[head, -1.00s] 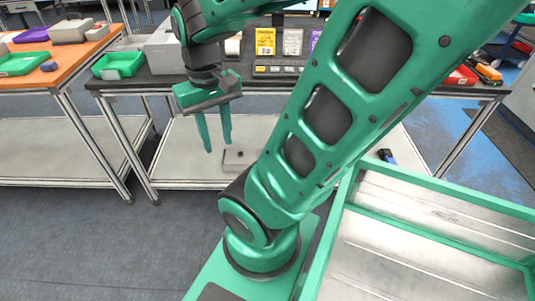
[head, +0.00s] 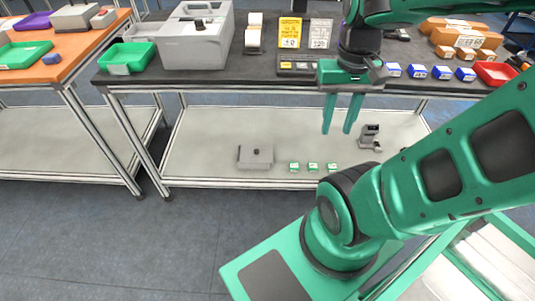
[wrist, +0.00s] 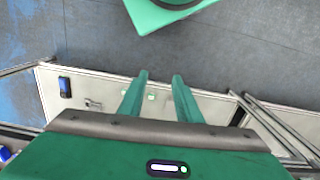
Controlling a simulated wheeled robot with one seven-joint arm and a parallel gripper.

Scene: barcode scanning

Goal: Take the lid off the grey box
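Several grey boxes show in the head view, and I cannot tell which one is meant. A large grey box (head: 197,46) with a handle on its top stands at the left of the black tabletop. Another light grey box (head: 75,18) stands on the orange table at the far left. My gripper (head: 341,129) is open and empty in front of the black table, to the right of the large box and above the shelf. The wrist view shows its two fingers (wrist: 158,88) apart with nothing between them.
The black tabletop (head: 130,78) also holds a green tray (head: 128,58), yellow and grey cards, blue boxes (head: 417,71), brown parcels and a red tray. Small green boxes (head: 313,167) and a grey device (head: 370,138) are on the lower shelf (head: 205,135). Floor in front is clear.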

